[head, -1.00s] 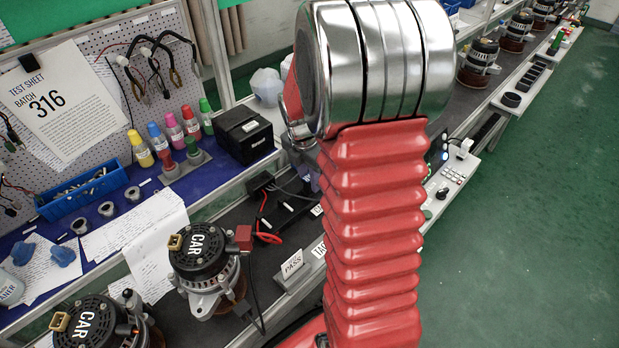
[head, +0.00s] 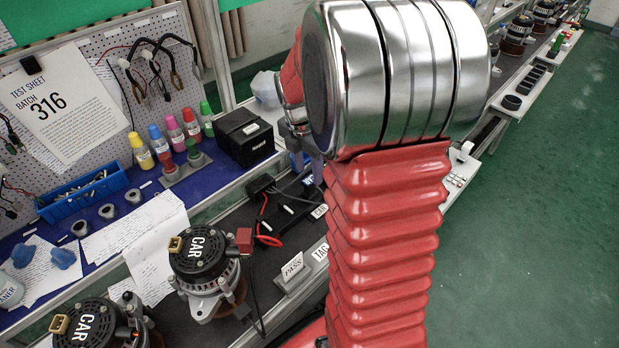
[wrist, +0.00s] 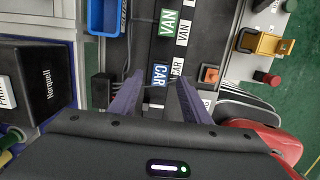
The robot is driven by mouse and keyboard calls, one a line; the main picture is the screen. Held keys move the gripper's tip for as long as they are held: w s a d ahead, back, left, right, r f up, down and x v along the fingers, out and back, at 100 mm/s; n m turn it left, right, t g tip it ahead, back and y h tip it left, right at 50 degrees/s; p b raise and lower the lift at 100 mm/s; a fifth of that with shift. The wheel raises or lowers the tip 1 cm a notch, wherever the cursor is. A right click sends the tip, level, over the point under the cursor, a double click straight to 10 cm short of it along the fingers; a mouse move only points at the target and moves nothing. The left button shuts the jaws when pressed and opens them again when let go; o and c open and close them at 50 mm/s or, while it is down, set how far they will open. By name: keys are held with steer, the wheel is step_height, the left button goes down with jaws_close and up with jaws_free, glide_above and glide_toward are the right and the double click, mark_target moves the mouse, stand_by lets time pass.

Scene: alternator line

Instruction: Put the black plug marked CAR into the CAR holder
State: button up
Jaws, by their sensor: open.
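A blue label reading CAR (wrist: 160,75) shows in the wrist view between my fingertips, on a dark piece whose outline I cannot make out against the black surface. A white CAR label (wrist: 177,67) lies just right of it. My gripper (wrist: 158,82) is open, with one purple finger on each side of the blue label; whether they touch anything is unclear. In the head view my gripper (head: 306,165) is low over the bench behind my arm, and a white CAR label (head: 319,211) shows below it. The holder opening is not clearly visible.
A green VAN label (wrist: 169,22) and a white VAN label (wrist: 184,33) sit beyond the CAR labels. A black block with cables (wrist: 103,88) stands left of my fingers. A PASS sign (head: 292,267) and an alternator (head: 205,255) stand on the bench.

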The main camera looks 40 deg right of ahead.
mark_target(306, 183)
step_height(306, 183, up, 8)
steer(key=a, duration=0.1)
steer(key=shift+s, duration=0.2)
stand_by(1.0)
